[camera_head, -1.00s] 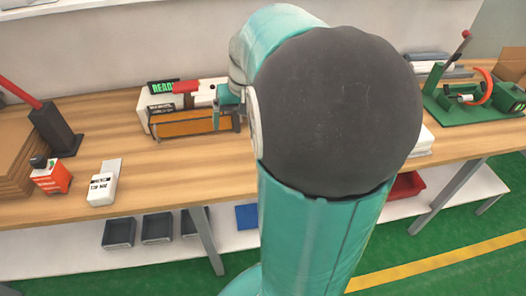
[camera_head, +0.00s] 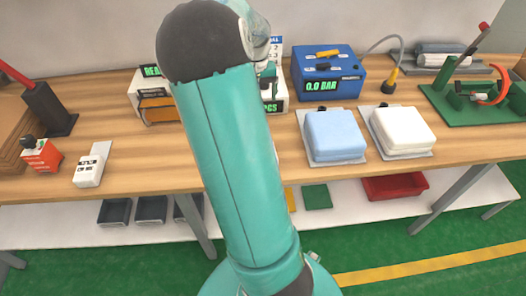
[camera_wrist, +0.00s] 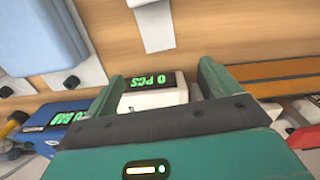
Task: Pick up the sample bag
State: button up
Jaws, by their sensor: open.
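I cannot identify the sample bag with certainty in either view. A pale flat piece (camera_wrist: 157,28) lies on the wood at the top of the wrist view, and I cannot tell what it is. My gripper (camera_wrist: 162,72) is open, its two green fingers apart with nothing held between them. Beyond and between the fingers shows a white counting scale (camera_wrist: 155,99) reading 0 PCS. In the head view my arm covers much of the bench's middle. The scale (camera_head: 283,100) shows there partly, behind the arm.
A blue pad (camera_head: 335,134) and a white pad (camera_head: 402,129) lie on the wooden bench (camera_head: 125,128). A blue 0.0 BAR device (camera_head: 329,72) stands behind them. A green fixture (camera_head: 470,112) is at right. A white labelled device (camera_head: 88,172) and an orange box (camera_head: 42,157) are at left.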

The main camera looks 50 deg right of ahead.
notch_tip(320, 180, down, 9)
jog(key=shift+s+a+r, duration=0.1)
jog(key=shift+s+a, duration=0.05)
jog(key=shift+f, duration=2.4)
jog(key=shift+f, duration=0.15)
jog(key=c, duration=1.2)
jog(key=shift+c, duration=0.2)
